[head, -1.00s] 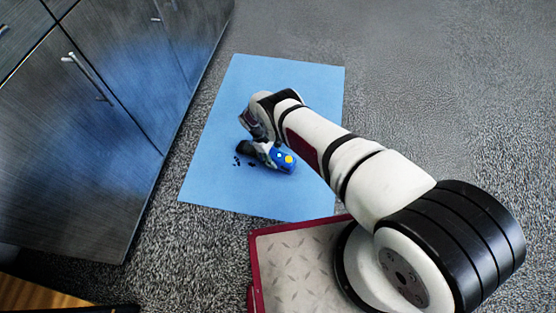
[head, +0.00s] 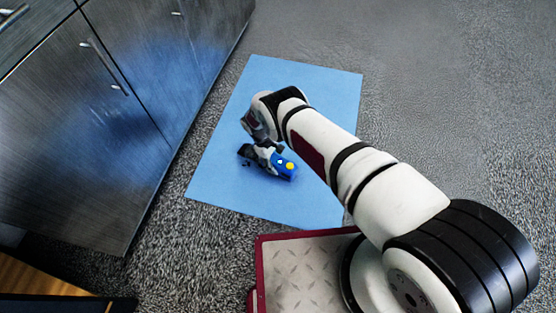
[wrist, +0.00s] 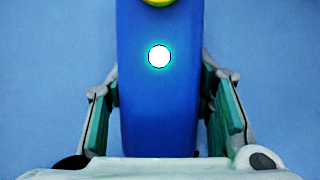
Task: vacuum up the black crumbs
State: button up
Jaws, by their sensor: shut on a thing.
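A blue handheld vacuum (head: 285,166) with a yellow button and a dark nozzle is low over the blue mat (head: 225,180). My gripper (head: 262,146) is shut on the vacuum. In the wrist view the vacuum's blue body (wrist: 158,110), with a lit white spot, sits between the two fingers of my gripper (wrist: 160,115). A few black crumbs (head: 246,163) show on the mat beside the dark nozzle, at its lower left. The nozzle may hide others. I cannot tell whether the nozzle touches the mat.
Dark cabinets (head: 110,130) with metal handles stand along the left. Grey carpet (head: 440,100) surrounds the mat and is clear at the back right. A wooden surface (head: 40,285) with a dark edge shows at the lower left.

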jog(key=shift+s+a, duration=0.35)
jog(key=shift+s, duration=0.1)
jog(key=shift+s+d, duration=1.25)
jog(key=shift+d, duration=0.5)
jog(key=shift+s+d, duration=1.25)
jog(key=shift+d, duration=0.55)
jog(key=shift+s+d, duration=1.25)
jog(key=shift+d, duration=0.5)
jog(key=shift+s+a+p, duration=0.2)
jog(key=shift+s+a, duration=0.45)
jog(key=shift+s, duration=0.25)
jog(key=shift+s+a+p, duration=0.2)
jog(key=shift+s+a, duration=0.4)
jog(key=shift+s, duration=0.25)
jog(key=shift+w+a+b, duration=0.4)
jog(key=shift+w+a, duration=0.35)
jog(key=shift+a, duration=0.25)
jog(key=shift+w+a, duration=1.05)
jog(key=shift+a, duration=0.35)
jog(key=shift+w+a, duration=1.05)
jog(key=shift+a, duration=0.4)
jog(key=shift+w+a, duration=1.05)
jog(key=shift+a, duration=0.35)
notch_tip(320, 180, up, 6)
jog(key=p, duration=0.3)
jog(key=shift+p, duration=0.4)
jog(key=shift+r, duration=0.2)
